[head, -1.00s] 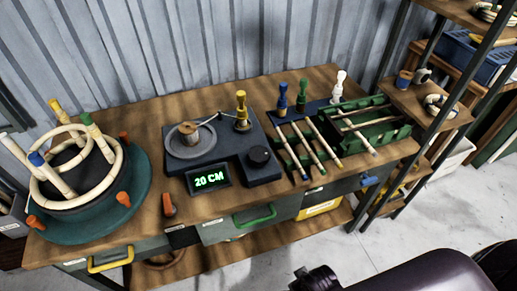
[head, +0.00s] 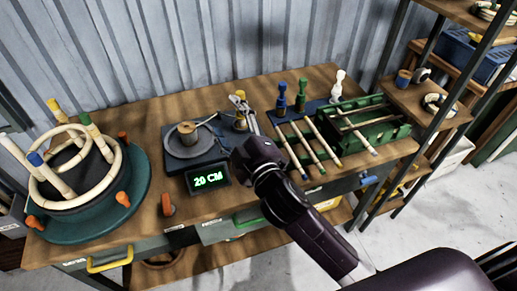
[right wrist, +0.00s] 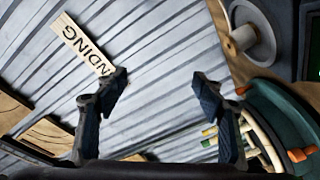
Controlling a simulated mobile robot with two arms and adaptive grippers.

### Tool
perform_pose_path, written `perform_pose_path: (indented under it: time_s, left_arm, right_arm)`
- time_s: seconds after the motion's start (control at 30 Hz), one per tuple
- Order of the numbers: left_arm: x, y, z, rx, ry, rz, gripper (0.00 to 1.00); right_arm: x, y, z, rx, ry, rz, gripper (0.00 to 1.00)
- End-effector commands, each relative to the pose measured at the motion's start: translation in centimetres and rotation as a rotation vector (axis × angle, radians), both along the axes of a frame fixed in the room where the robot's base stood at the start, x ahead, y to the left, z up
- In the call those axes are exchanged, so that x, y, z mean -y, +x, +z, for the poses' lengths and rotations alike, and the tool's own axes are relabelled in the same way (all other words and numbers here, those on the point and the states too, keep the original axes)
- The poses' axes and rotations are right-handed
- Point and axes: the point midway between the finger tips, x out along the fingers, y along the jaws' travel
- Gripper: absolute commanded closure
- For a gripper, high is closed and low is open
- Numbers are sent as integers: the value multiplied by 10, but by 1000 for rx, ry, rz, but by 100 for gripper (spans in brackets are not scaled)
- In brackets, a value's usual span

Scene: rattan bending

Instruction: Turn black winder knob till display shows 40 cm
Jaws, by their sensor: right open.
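The winder (head: 180,139) stands mid-table with a wooden spool (head: 188,128) on its grey disc. Its display (head: 208,180) reads 20 CM in green. The black winder knob is hidden behind my right arm in the head view. The disc and spool (right wrist: 245,36) show at the upper right there. My left gripper is not in view.
A round green stand (head: 130,195) with rattan hoops and orange knobs is at the left. A green rack (head: 385,135) with rattan sticks is at the right. Blue, green and white posts stand behind it. The corrugated wall (head: 220,45) is close behind the table.

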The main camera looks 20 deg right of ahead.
Motion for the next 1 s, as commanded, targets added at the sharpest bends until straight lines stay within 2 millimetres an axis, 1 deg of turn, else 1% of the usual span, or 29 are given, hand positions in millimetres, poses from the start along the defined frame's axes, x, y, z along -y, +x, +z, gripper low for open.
perform_pose_path:
  time_s: [0.03,0.07,0.1,0.17,0.2,0.27,0.3,0.37,0.4,0.47,0.5,0.53,0.57,0.6,0.63,0.67,0.7,0.73,0.77,0.8,0.87,0.9,0.93,0.97,1.0]
  left_arm:
    - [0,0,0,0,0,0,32]
    - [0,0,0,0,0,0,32]
    - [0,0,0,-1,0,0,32]
    - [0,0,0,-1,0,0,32]
    - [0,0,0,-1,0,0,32]
    - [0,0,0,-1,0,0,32]
    - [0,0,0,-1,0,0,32]
    - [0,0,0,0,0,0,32]
    - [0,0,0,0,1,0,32]
    - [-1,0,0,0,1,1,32]
    - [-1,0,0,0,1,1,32]
    - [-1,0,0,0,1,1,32]
    - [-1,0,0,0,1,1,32]
    - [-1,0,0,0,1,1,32]
    - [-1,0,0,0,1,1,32]
    - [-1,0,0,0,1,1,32]
    - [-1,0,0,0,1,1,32]
    - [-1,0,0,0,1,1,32]
    - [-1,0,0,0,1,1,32]
    - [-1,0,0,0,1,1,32]
    - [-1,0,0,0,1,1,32]
    - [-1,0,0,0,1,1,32]
    - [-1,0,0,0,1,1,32]
    - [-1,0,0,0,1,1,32]
    - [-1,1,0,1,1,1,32]
  right_arm:
    - [-25,9,32,132,-88,69,37]
    - [-40,10,49,209,-141,109,37]
    - [-61,10,69,311,-214,163,37]
    - [-94,4,94,460,-328,248,37]
    - [-116,-2,107,559,-406,306,37]
    - [-148,-15,120,702,-528,394,37]
    - [-168,-24,123,794,-612,455,37]
    - [-195,-40,122,929,-741,549,37]
    - [-210,-50,116,1015,-829,614,37]
    - [-229,-64,101,1135,-965,716,37]
    - [-237,-72,88,1210,-1058,788,37]
    - [-242,-76,75,1261,-1128,845,37]
    - [-244,-80,62,1309,-1200,902,37]
    - [-243,-83,44,1368,-1293,982,37]
    - [-240,-83,29,1409,-1365,1044,37]
    - [-235,-83,14,1442,-1437,1109,37]
    - [-224,-80,-7,1480,-1533,1202,37]
    - [-214,-76,-21,1503,-1606,1272,37]
    - [-201,-72,-34,1519,-1677,1345,37]
    - [-180,-64,-51,1529,-1769,1448,37]
    - [-143,-50,-72,1520,-1902,1611,37]
    - [-115,-39,-81,1496,-1984,1722,37]
    - [-93,-31,-86,1470,-2038,1805,37]
    - [-71,-24,-90,-1420,2064,-1866,37]
    - [-43,-15,-91,-1306,2018,-1871,37]
